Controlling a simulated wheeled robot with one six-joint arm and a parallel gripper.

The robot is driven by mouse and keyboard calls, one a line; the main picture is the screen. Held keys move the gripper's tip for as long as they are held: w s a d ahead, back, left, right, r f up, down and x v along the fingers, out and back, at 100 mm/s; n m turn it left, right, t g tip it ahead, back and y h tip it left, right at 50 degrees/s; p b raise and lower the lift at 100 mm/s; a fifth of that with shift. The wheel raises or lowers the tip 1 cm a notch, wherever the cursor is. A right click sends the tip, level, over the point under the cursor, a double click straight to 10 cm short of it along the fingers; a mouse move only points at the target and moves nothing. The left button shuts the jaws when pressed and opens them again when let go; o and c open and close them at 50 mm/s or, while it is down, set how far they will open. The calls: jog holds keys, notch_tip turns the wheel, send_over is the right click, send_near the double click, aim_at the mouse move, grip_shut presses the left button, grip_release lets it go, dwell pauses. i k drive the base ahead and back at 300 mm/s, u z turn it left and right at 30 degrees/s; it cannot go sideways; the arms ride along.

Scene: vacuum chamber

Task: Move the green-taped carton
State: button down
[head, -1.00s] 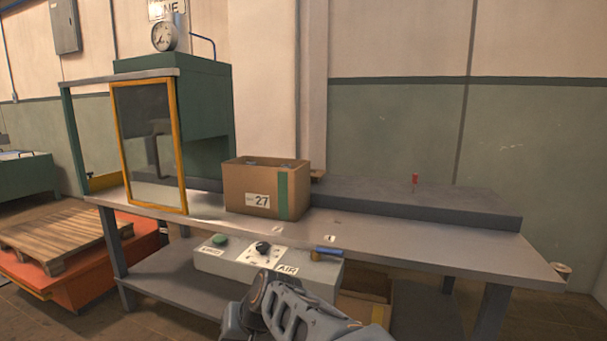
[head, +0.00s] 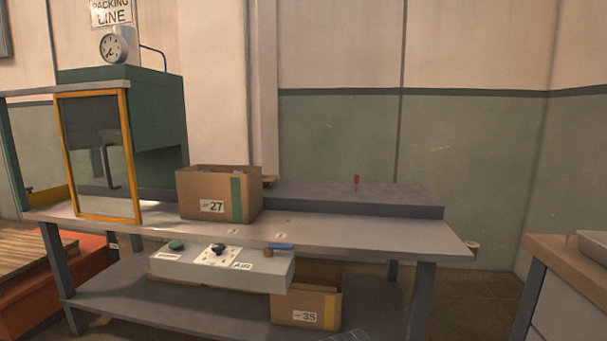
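The green-taped carton (head: 205,198) is an open brown box with a green vertical stripe and a label reading 27. It stands upright on the grey bench (head: 350,232), right of the yellow-framed clear door (head: 131,160). Something shows inside its top, too small to make out. My gripper is not in view. Only a small grey piece, seemingly of my arm, shows at the bottom edge, well below and right of the carton and apart from it.
A control box (head: 190,267) hangs below the front edge. A yellow-taped carton (head: 300,308) labelled 35 sits beneath. A wooden-topped counter (head: 562,252) stands at right. The bench's front right is clear.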

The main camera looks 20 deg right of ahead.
aim_at(238, 199)
jog(key=u, duration=0.7)
jog(key=i, duration=0.7)
jog(key=u, duration=0.05)
